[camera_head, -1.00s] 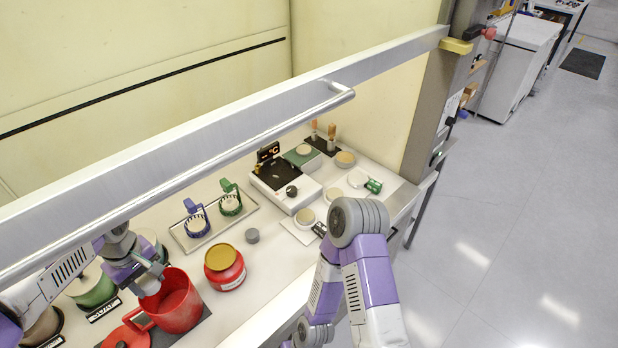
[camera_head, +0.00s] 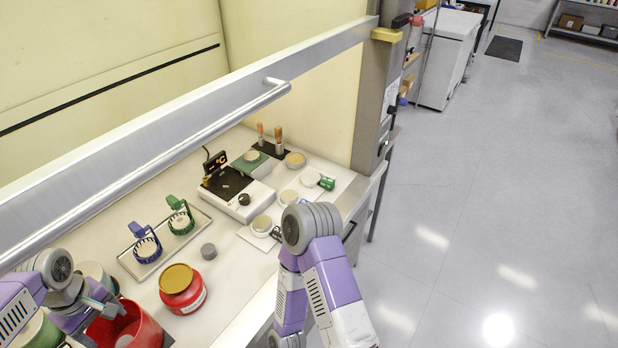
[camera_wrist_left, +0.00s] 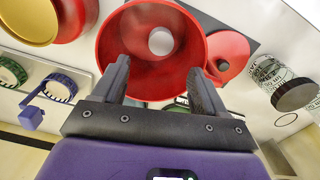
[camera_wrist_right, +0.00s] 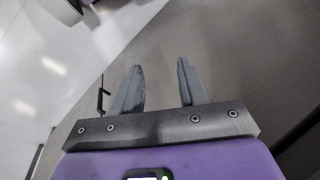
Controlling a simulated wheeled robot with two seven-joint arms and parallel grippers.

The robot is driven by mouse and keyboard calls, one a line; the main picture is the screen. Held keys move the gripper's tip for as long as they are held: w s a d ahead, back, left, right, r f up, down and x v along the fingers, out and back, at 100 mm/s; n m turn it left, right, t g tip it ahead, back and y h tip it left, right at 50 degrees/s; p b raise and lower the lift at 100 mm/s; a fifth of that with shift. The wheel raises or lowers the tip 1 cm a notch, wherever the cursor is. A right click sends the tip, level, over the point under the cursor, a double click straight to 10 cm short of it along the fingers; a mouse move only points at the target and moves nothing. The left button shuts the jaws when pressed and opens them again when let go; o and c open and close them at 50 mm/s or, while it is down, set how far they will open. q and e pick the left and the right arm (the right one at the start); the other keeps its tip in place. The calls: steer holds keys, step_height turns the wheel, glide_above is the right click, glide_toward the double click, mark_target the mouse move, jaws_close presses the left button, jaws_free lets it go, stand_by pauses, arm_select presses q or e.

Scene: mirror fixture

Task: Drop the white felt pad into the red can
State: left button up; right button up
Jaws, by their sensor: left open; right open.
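The red can (camera_head: 142,327) stands open at the lower left of the head view, and its mouth fills the top middle of the left wrist view (camera_wrist_left: 115,45). The white felt pad, a pale round disc, lies inside the can in the left wrist view (camera_wrist_left: 161,41) and shows partly in the head view (camera_head: 124,341). My left gripper (camera_wrist_left: 158,74) is open and empty over the can's mouth, apart from the pad. My right gripper (camera_wrist_right: 160,67) is open and empty, pointing at a plain dark grey surface; it is hidden in the head view.
A red jar with a gold lid (camera_head: 182,290) stands just right of the can. A tray (camera_head: 152,259) holds a blue and a green handled piece. A hotplate (camera_head: 236,192) stands farther back. A metal sash bar (camera_head: 190,110) crosses above the bench.

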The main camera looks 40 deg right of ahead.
arm_select(q)
steer(key=shift+a, duration=0.1)
step_height(320, 180, up, 8)
steer(key=p, duration=0.1)
steer(key=shift+f, duration=0.2)
steer(key=shift+f, duration=0.1)
stand_by(0.4)
